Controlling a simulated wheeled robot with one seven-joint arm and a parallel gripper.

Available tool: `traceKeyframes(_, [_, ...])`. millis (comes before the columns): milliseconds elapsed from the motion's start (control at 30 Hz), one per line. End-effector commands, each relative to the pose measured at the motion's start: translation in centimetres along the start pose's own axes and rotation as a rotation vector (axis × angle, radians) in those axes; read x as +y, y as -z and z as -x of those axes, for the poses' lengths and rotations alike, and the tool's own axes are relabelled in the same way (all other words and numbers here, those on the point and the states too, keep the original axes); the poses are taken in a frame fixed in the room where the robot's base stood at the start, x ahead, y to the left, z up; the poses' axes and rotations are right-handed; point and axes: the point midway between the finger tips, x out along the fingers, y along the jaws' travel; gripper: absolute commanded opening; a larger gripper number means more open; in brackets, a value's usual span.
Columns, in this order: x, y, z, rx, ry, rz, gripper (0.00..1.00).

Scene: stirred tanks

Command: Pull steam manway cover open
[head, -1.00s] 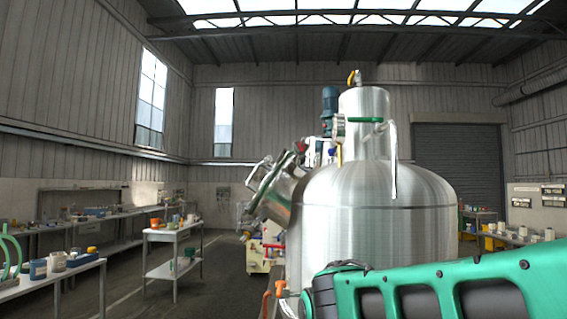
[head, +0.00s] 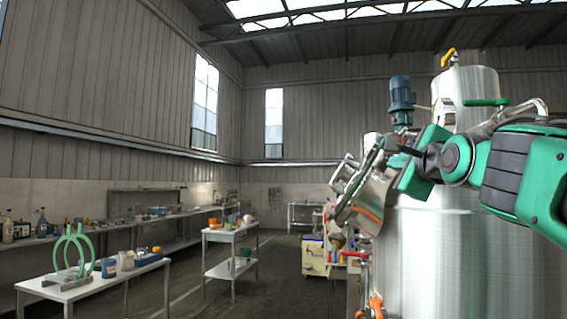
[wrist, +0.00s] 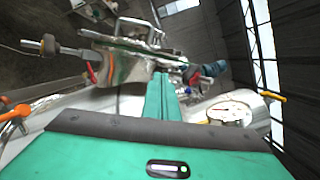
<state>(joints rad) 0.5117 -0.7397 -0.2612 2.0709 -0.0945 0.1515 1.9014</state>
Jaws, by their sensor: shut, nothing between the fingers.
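The steel steam manway cover (head: 346,186) is at the outer, left end of a tilted neck on the left shoulder of the steel tank (head: 425,265). It carries bars or clamps; I cannot tell whether it stands ajar. In the wrist view the shiny manway (wrist: 122,66) shows at the upper left, with a bar handle beyond it. My gripper (head: 390,147), green and black, is shut and empty. It is raised beside the upper tank, to the right of and above the cover, apparently apart from it. In the wrist view my gripper (wrist: 162,82) points toward the manway area.
A blue motor (head: 402,97) and the tank's upper dome (head: 466,88) rise near my arm. A round gauge (wrist: 230,113) sits close by in the wrist view. An orange-handled valve (head: 376,303) is low on the tank.

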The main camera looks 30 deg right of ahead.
Motion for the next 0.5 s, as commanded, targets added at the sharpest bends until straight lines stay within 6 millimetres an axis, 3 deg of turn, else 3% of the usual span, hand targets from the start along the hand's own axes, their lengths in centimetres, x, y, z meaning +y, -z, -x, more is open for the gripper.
traceKeyframes(100, [-2.0,-0.3,0.5,-0.013,0.048,-0.057,0.0])
traceKeyframes(200, [-2.5,-0.1,0.1,-0.011,0.06,-0.069,0.0])
traceKeyframes(500, [-2.9,0.6,-4.2,0.002,0.061,-0.065,0.0])
